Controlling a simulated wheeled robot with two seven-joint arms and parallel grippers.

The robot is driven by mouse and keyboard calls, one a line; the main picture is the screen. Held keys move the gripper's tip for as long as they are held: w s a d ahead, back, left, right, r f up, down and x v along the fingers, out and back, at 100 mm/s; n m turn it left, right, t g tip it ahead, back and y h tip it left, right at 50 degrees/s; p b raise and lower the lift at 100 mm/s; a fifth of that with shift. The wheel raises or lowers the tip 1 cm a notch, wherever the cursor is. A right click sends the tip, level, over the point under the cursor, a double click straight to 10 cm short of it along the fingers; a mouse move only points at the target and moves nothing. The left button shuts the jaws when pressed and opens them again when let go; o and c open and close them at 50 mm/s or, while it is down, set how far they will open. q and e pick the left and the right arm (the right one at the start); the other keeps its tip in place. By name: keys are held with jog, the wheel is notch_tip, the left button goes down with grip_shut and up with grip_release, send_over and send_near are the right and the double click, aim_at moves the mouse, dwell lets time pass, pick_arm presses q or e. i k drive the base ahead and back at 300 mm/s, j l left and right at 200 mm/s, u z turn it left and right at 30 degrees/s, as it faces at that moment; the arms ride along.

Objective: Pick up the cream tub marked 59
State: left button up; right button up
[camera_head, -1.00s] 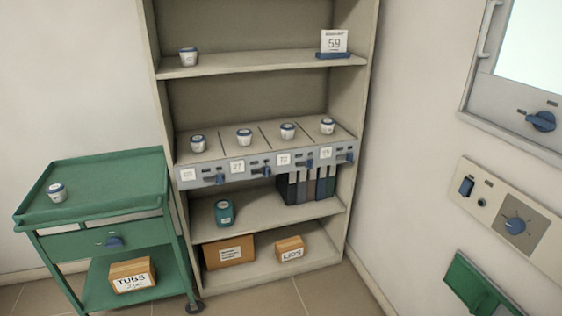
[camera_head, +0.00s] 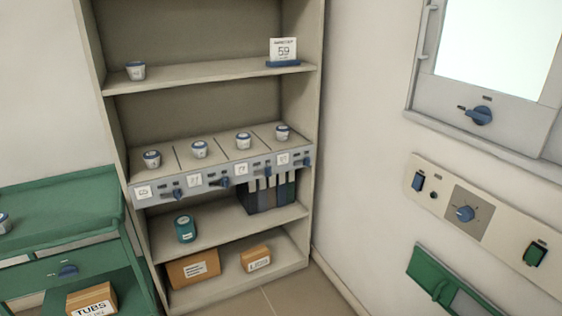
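Several white tubs with blue-rimmed lids show in the head view. One tub (camera_head: 136,71) stands on the upper shelf at the left. On the labelled dispenser-like unit of the middle shelf stand a leftmost tub (camera_head: 152,159), a second tub (camera_head: 200,149), a third tub (camera_head: 243,140) and a rightmost tub (camera_head: 283,132). Another tub (camera_head: 4,223) on the green cart is cut by the left edge. The marks on the tubs are too small to read. A card reading 59 (camera_head: 283,51) stands in a blue holder on the upper shelf. Neither gripper shows.
The green cart (camera_head: 70,213) stands left of the shelf unit (camera_head: 212,74). Lower shelves hold a teal jar (camera_head: 185,229), dark binders (camera_head: 268,194) and cardboard boxes (camera_head: 194,268). A wall control panel (camera_head: 480,212) and a window-like hatch (camera_head: 485,121) are at the right. Floor shows in front of the shelves.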

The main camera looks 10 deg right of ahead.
aim_at(282, 131)
jog(key=z, duration=1.15)
jog(key=i+l, duration=0.15)
jog(key=i, duration=0.5)
jog(key=i+l, duration=0.2)
jog(key=i, duration=0.45)
